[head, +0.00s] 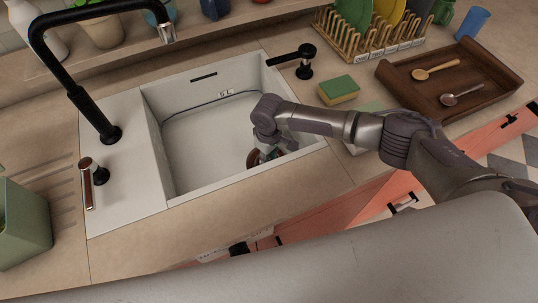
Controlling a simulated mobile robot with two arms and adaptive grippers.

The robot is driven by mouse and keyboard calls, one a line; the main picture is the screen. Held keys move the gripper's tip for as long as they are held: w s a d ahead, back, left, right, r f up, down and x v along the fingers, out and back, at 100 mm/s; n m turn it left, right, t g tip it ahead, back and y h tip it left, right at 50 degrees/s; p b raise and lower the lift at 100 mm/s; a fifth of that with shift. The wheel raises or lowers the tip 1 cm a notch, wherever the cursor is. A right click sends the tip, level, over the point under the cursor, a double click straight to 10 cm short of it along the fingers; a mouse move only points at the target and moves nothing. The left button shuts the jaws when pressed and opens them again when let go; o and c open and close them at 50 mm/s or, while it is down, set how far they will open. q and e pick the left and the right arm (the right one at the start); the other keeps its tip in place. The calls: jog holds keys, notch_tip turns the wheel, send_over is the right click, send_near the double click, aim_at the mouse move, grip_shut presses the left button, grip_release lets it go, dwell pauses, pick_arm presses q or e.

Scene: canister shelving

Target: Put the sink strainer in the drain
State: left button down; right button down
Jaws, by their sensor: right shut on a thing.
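The white sink basin (190,172) is set into the countertop left of the middle. My right arm reaches in from the right over the sink's right edge. My right gripper (263,154) points down inside the basin, near its front right, and is shut on a small dark, reddish-brown thing (252,159). This looks like the sink strainer, but it is mostly hidden by the gripper. I cannot tell whether it touches the basin floor. No drain opening shows; the hand and forearm cover that part of the basin. My left gripper is not in view.
A black faucet (76,96) arches over the sink's back left. A black dispenser (305,64), a green-yellow sponge (338,90), a wooden tray (420,93) with two spoons and a plate rack (370,45) stand right. A green bin (22,225) stands left.

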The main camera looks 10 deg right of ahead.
jog(key=c, duration=0.9)
grip_release()
jog(key=shift+c, duration=0.2)
jog(key=shift+r, duration=0.1)
notch_tip(320, 180, up, 12)
